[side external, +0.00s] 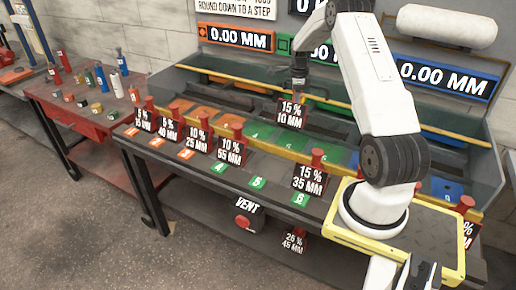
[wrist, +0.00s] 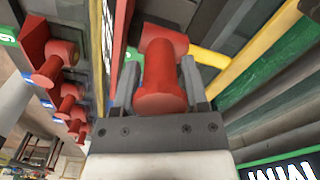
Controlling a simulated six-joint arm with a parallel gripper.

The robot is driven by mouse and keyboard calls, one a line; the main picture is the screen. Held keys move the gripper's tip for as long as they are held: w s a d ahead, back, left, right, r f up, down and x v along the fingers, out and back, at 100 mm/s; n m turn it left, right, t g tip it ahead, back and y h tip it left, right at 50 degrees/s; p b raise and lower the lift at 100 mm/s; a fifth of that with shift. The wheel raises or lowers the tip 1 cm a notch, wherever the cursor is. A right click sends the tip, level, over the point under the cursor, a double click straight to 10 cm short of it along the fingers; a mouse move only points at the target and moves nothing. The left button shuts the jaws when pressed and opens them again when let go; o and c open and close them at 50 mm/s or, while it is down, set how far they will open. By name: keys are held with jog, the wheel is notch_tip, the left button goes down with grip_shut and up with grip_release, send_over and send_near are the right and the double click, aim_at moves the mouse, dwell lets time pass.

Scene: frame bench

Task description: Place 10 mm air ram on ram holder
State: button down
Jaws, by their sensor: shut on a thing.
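My gripper (side external: 299,80) is shut on the 10 mm air ram, a red piece (wrist: 162,88) seen between the two grey fingers in the wrist view. Its black plate (side external: 290,113), reading 15% 10 MM, hangs below the gripper in the side view, in front of the green section of the bench. I cannot tell whether the ram touches anything beneath it. The ram holder is not clearly identifiable; a row of red rams with black plates stands along the bench front, with a gap between the 55 MM plate (side external: 230,152) and the 35 MM plate (side external: 309,180).
A yellow rail (side external: 235,128) runs along the bench, with orange, green and blue numbered pads. More red rams (wrist: 65,95) stand at left in the wrist view. A red side table (side external: 90,120) holds small parts. Displays reading 0.00 MM (side external: 236,37) stand behind.

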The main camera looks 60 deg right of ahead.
notch_tip(320, 180, up, 8)
jog(key=shift+d+r, duration=0.1)
jog(key=shift+r, duration=0.05)
jog(key=shift+s+a+r, duration=0.1)
jog(key=shift+a, duration=0.65)
jog(key=s+a, duration=0.6)
jog(key=a, duration=0.6)
jog(key=s+a, duration=0.6)
jog(key=a, duration=0.6)
jog(key=shift+w+d+f, duration=0.1)
jog(key=shift+f, duration=1.25)
jog(key=shift+d+f, duration=0.1)
jog(key=shift+f, duration=1.25)
jog(key=shift+w+d+f, duration=0.1)
jog(key=shift+w, duration=0.05)
jog(key=w+d+f, duration=0.6)
jog(key=w+f, duration=0.3)
jog(key=w, duration=0.2)
jog(key=shift+w+d, duration=0.15)
jog(key=shift+d, duration=0.2)
